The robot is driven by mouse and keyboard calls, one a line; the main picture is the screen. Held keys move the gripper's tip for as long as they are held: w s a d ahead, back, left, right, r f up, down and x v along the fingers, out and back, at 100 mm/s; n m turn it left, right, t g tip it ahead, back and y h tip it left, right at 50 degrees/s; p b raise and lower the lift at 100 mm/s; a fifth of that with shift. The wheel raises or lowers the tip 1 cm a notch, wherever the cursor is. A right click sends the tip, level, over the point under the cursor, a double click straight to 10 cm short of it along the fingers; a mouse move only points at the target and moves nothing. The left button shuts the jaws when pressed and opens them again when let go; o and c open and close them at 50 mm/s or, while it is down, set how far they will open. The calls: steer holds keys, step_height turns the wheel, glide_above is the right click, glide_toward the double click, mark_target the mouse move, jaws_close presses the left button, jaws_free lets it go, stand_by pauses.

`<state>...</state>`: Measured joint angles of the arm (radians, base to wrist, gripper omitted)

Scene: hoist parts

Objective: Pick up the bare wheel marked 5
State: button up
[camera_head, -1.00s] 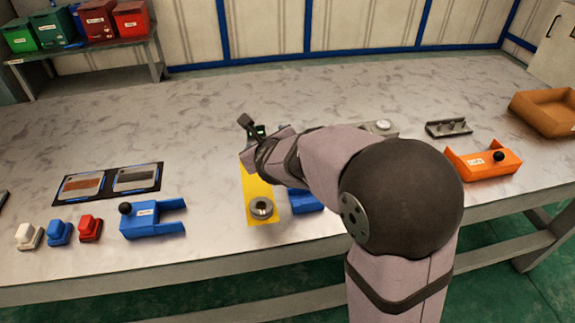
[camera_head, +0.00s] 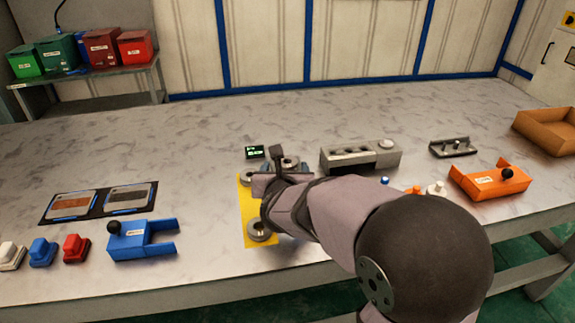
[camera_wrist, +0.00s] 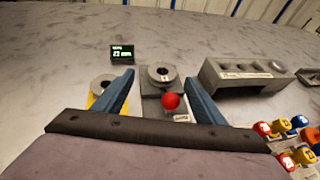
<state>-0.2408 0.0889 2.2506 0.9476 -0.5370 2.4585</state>
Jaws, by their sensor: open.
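My gripper (camera_head: 280,167) is open and empty; its two blue fingers (camera_wrist: 160,78) show apart in the wrist view. Beyond and between them, a grey wheel (camera_wrist: 161,73) lies on a grey plate (camera_wrist: 150,88), with a red ball (camera_wrist: 171,101) in front of it. A second wheel (camera_wrist: 102,82) is beside the left finger, on the yellow mat (camera_wrist: 92,100). In the head view, a wheel (camera_head: 262,231) lies at the mat's near end and another (camera_head: 247,177) at its far end, partly hidden. I cannot read which wheel is marked 5.
A small display (camera_head: 255,152) stands behind the plate. A grey block with holes (camera_head: 360,156) is to the right, and coloured numbered pieces (camera_wrist: 290,135) are nearer. A blue holder (camera_head: 140,240) is left, an orange one (camera_head: 492,182) right.

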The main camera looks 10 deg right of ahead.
mark_target(288, 160)
steer(key=shift+d+x, duration=0.2)
steer(key=shift+x, duration=2.4)
steer(key=shift+r, duration=0.1)
steer(key=shift+s, duration=0.1)
steer(key=c, duration=1.5)
steer(key=shift+r+p, duration=1.95)
steer(key=shift+r, duration=3.15)
steer(key=shift+c, duration=0.2)
